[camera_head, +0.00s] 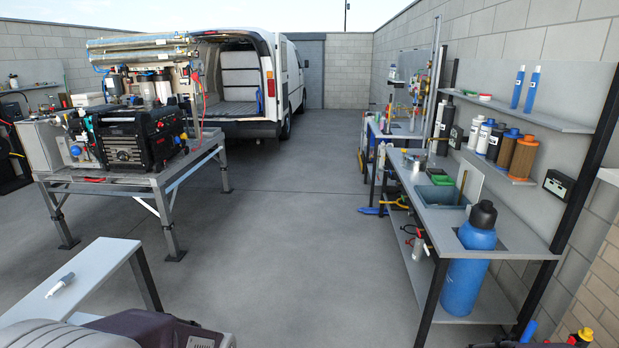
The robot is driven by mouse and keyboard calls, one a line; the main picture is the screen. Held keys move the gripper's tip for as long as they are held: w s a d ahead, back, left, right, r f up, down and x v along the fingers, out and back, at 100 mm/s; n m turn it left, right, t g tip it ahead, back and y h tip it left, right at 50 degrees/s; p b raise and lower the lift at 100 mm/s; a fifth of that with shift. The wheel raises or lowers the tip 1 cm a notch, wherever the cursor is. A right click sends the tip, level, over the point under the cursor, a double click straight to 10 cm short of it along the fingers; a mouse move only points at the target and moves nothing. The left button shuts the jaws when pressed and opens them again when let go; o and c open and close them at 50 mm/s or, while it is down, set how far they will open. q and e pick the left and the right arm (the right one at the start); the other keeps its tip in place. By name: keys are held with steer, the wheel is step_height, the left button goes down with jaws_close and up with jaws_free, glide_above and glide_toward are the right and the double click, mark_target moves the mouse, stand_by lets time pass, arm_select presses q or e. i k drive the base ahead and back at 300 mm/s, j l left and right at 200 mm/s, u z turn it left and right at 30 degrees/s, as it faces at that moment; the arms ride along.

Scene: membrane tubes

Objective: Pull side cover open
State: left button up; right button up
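A machine (130,135) stands on a grey metal table (150,180) at the left. Two long silver tubes (140,45) lie across its top, with blue at their ends. Below them are a black ribbed unit, hoses and fittings. I cannot tell which part is the side cover, or whether one is open. Neither of my grippers shows in this view.
A workbench (475,220) with a blue cylinder (468,265) stands at the right. A white van (250,75) is behind. The middle floor is clear.

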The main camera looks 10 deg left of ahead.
mark_target(161, 145)
steer(key=i+j+u, duration=0.15)
steer(key=i, duration=0.35)
steer(key=i+u, duration=0.2)
steer(key=i, duration=0.35)
steer(key=i+u, duration=0.15)
steer(key=i, duration=0.35)
steer(key=i+l+u, duration=0.2)
steer(key=i, duration=0.35)
steer(key=i+l+u, duration=0.15)
steer(key=i, duration=0.35)
steer(key=i+l+u, duration=0.2)
steer(key=i, duration=0.3)
steer(key=i+l+u, duration=0.15)
steer(key=i+l, duration=0.15)
steer(key=i, duration=0.2)
steer(key=i+j+u, duration=0.15)
steer(key=i, duration=0.55)
steer(key=i+u, duration=0.15)
steer(key=i, duration=0.55)
steer(key=i+l+u, duration=0.15)
steer(key=i, duration=0.6)
steer(key=i+l+u, duration=0.2)
steer(key=i, duration=0.5)
